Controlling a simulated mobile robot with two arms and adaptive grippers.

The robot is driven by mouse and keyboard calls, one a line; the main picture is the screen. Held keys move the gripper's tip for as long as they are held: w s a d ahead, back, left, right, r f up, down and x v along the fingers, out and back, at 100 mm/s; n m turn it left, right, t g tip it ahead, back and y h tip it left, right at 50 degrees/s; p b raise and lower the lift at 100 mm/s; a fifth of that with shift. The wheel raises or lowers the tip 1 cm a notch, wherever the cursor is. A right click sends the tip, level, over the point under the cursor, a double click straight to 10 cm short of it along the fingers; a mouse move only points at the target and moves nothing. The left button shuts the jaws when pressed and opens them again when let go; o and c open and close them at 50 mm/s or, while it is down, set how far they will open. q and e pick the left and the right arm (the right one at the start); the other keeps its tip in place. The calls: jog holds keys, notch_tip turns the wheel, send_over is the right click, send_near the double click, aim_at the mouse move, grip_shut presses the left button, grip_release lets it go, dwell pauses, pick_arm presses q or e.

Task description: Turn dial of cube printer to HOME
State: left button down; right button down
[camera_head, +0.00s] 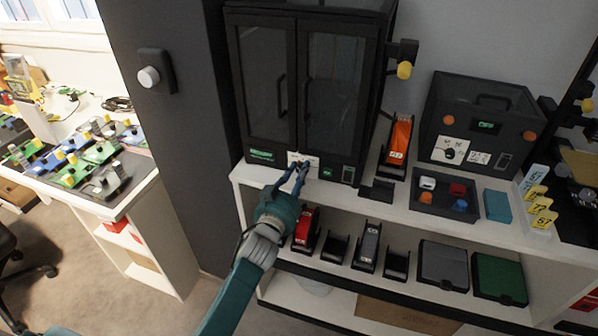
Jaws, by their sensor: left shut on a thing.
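A tall black printer (262,85) with two glass doors stands at the back of the white shelf unit. A small white dial label (316,160) sits low on its front, between a green-lit panel on the left and a small green screen (327,173) on the right. My left gripper (303,166), on a teal arm from below, is shut on the dial at this label. The fingers hide most of the dial, so its setting cannot be read. My right gripper is not in view.
A smaller black box machine (472,117) with its own dial stands at the right. Red and grey holders sit on the shelf below. A dark pillar (160,190) stands at the left.

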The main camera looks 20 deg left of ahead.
pick_arm(q)
jog(key=m, duration=0.6)
jog(key=shift+m, duration=0.4)
dwell(0.3)
jog(key=c, duration=1.5)
grip_release()
jog(key=s, duration=1.2)
jog(key=shift+a, duration=0.2)
